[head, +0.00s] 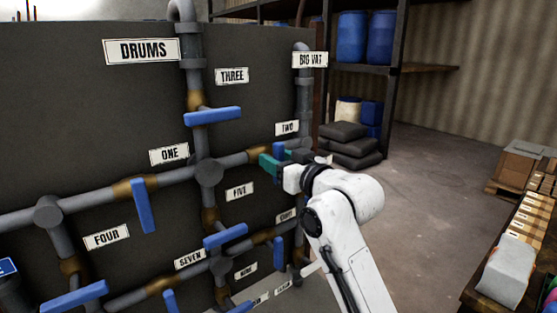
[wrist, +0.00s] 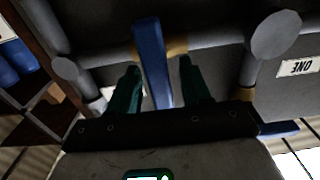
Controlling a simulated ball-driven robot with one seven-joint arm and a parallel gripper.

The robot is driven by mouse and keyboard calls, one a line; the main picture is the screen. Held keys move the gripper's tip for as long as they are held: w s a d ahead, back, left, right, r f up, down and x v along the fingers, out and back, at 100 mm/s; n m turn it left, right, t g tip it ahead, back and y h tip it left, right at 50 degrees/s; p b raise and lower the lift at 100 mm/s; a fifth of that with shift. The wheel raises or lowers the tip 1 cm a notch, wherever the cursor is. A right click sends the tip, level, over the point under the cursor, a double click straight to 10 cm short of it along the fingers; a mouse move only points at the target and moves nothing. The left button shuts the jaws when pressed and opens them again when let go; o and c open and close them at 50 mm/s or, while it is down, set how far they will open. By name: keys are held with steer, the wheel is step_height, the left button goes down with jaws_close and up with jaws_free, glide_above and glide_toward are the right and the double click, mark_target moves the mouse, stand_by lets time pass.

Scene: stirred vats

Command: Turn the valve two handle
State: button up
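The valve two handle (wrist: 152,60) is a blue lever on a brass fitting of a grey pipe. In the head view, only a small blue piece of the handle (head: 279,148) shows beside the green fingers, below the "TWO" label (head: 287,128); the rest is hidden. My gripper (head: 270,163) is at this handle. In the wrist view, the two green fingers of my gripper (wrist: 160,84) stand apart on either side of the lever. A gap shows between the lever and the right finger; contact on the left is unclear.
Other blue handles sit on the dark panel, including valve three's (head: 212,116), valve one's (head: 143,205) and valve five's (head: 225,236). Grey pipes run close around my gripper. A shelf with blue barrels (head: 351,37) stands behind. A table with boxes (head: 530,220) is at right; floor between is clear.

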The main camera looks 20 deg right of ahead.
jaws_close()
steer(key=shift+f, duration=0.1)
stand_by(0.3)
steer(key=n+b, duration=0.1)
steer(key=n, duration=0.1)
steer(key=n+b, duration=0.1)
steer(key=b, duration=0.1)
steer(key=shift+a+f+n, duration=0.15)
steer(key=shift+n, duration=0.25)
steer(key=n+b, duration=0.4)
steer(key=n, duration=0.1)
steer(key=shift+s+a+f+n, duration=0.15)
steer(key=shift+a+n, duration=0.05)
steer(key=shift+n, duration=0.1)
steer(key=n+b, duration=0.2)
steer(key=n, duration=0.2)
steer(key=shift+a+f+b, duration=0.1)
steer(key=shift+f+b, duration=0.05)
steer(key=shift+b, duration=0.25)
steer(key=shift+f+n+b, duration=0.1)
steer(key=shift+n+b, duration=0.95)
steer(key=shift+n, duration=1.15)
jaws_free()
